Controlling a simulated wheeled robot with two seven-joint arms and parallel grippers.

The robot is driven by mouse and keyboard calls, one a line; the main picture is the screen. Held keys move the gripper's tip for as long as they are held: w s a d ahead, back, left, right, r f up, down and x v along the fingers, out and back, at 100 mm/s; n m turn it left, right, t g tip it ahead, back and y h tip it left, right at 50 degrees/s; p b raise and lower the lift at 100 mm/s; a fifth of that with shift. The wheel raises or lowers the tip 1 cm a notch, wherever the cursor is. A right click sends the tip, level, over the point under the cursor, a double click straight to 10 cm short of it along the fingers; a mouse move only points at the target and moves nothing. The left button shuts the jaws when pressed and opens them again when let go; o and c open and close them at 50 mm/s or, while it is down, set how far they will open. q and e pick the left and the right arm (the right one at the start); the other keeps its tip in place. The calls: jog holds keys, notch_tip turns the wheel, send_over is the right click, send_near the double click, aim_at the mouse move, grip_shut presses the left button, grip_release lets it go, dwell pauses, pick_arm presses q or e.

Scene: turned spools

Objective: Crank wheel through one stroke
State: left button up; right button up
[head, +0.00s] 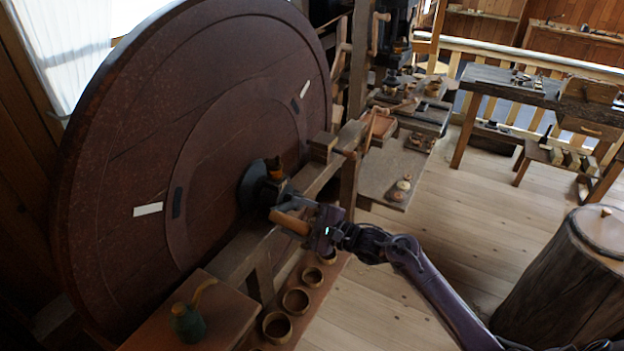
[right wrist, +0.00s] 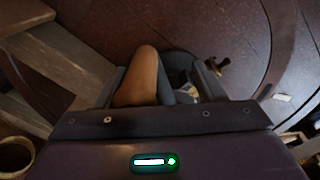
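The large dark red-brown wheel (head: 235,110) stands upright at left, with pale marks on its face; its face also fills the back of the right wrist view (right wrist: 215,35). A dark hub (head: 254,187) sits at its centre. A wooden crank handle (head: 289,223) sticks out near the hub. My right gripper (head: 301,208) is at the handle. In the right wrist view the handle (right wrist: 138,78) lies between the fingers, close to the left one, with a gap to the right one. The gripper looks open around it. My left gripper is out of view.
A wooden beam (head: 334,172) runs past the hub. A green jar (head: 187,322) stands on a box at front left. A stump (head: 565,275) stands at right; open floor lies between.

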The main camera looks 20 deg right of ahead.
jog(key=w+d+r+m, duration=0.4)
jog(key=d+r+m, duration=0.1)
jog(key=d+m, duration=0.1)
jog(key=shift+w, duration=0.4)
dwell(0.3)
jog(key=shift+s+a+r, duration=0.2)
jog(key=shift+s+a, duration=0.1)
jog(key=shift+s, duration=0.15)
jog(key=v, duration=1)
jog(key=shift+s+d+r+t, duration=0.2)
jog(key=shift+d+t, duration=0.1)
jog(key=shift+d, duration=0.1)
dwell(0.5)
